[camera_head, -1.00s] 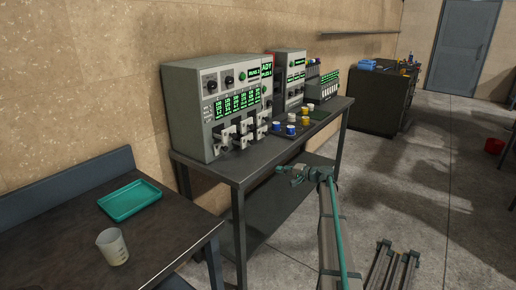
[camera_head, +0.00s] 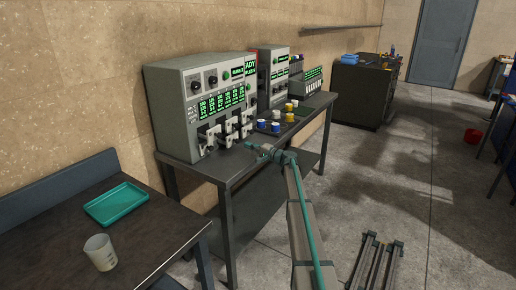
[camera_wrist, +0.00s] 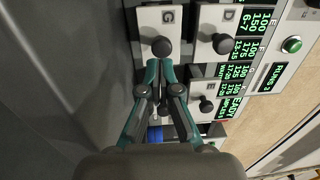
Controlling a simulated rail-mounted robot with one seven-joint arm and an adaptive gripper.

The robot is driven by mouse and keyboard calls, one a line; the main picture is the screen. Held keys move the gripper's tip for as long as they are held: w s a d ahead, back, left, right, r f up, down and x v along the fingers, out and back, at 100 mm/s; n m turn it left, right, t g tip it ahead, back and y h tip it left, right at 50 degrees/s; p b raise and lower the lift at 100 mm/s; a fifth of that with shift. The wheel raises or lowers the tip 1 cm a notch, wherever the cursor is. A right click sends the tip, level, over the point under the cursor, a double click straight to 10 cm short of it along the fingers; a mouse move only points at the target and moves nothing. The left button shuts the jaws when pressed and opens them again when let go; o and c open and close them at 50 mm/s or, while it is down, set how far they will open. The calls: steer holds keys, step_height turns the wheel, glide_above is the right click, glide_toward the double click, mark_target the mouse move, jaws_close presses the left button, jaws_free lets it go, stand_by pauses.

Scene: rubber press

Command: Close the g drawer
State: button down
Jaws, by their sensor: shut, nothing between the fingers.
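The g drawer (camera_wrist: 150,22) has a pale front with a black letter G and a round dark knob, at the top centre of the wrist view. How far it stands out from the machine is hard to tell. My gripper (camera_wrist: 160,64) is shut and empty, its fingertips together just below the knob in the picture; I cannot tell whether they touch it. In the head view my gripper (camera_head: 257,149) is in front of the grey machine (camera_head: 170,110), near its lower drawers (camera_head: 210,138). The letter G is not readable there.
Drawer D (camera_wrist: 208,15) sits beside the G front, with another knobbed drawer (camera_wrist: 207,104) close by. Blue, white and yellow cups (camera_head: 276,126) stand on the bench to the right. A teal tray (camera_head: 118,204) and a beaker (camera_head: 100,252) are on the nearer table.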

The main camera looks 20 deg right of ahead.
mark_target(233, 140)
steer(key=shift+p+x, duration=0.45)
steer(key=shift+x, duration=1.4)
steer(key=shift+w+a+f+b, duration=0.15)
steer(key=shift+w+a+b, duration=0.1)
steer(key=shift+w+b, duration=0.3)
steer(key=b+x, duration=0.3)
steer(key=x, duration=0.2)
steer(key=shift+w+a+f+b, duration=0.1)
steer(key=shift+f+b, duration=0.1)
steer(key=shift+b, duration=0.15)
steer(key=shift+w+r, duration=0.15)
steer(key=shift+r, duration=0.2)
